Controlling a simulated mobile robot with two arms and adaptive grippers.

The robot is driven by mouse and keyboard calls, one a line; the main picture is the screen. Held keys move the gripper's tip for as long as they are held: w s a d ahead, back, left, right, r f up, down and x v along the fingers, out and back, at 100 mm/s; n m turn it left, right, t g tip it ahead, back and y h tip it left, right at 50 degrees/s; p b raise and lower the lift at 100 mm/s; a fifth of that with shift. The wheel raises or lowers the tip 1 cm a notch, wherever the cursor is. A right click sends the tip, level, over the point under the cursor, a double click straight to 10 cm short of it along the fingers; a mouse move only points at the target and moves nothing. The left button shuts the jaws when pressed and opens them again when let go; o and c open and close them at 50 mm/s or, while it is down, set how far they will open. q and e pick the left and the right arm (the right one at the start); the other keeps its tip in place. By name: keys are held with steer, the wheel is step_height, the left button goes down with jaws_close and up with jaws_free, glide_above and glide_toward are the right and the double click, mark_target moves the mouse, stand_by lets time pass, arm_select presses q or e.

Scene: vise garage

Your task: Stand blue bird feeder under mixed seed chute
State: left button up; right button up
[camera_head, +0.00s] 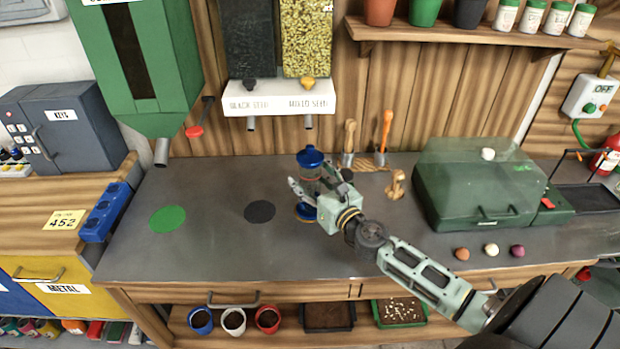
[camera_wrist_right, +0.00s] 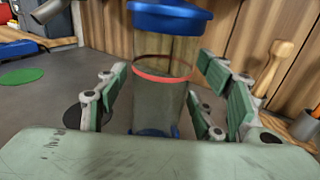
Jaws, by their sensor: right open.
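The blue bird feeder (camera_head: 310,158) has a blue lid, a clear body and a blue base. It stands upright on the grey bench top, below the mixed seed chute (camera_head: 308,122). In the right wrist view the feeder (camera_wrist_right: 165,70) shows a red ring around its clear tube. My right gripper (camera_head: 312,190) is open, with its fingers on either side of the feeder; contact cannot be told. The right wrist view shows the fingers (camera_wrist_right: 170,98) spread around the tube. The mixed seed hopper (camera_head: 306,40) has a yellow knob. My left gripper is not in view.
A black disc (camera_head: 259,211) and a green disc (camera_head: 167,219) lie on the bench (camera_head: 215,250) to the left. The black seed chute (camera_head: 251,124) is beside the mixed one. Hand tools (camera_head: 385,135) stand behind the feeder. A green lidded box (camera_head: 470,190) stands right.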

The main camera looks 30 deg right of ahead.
steer(key=shift+s+a, duration=0.1)
steer(key=shift+s, duration=0.1)
steer(key=s+b, duration=0.2)
steer(key=s, duration=0.9)
steer(key=shift+s+a+b, duration=0.15)
steer(key=shift+s+b, duration=0.2)
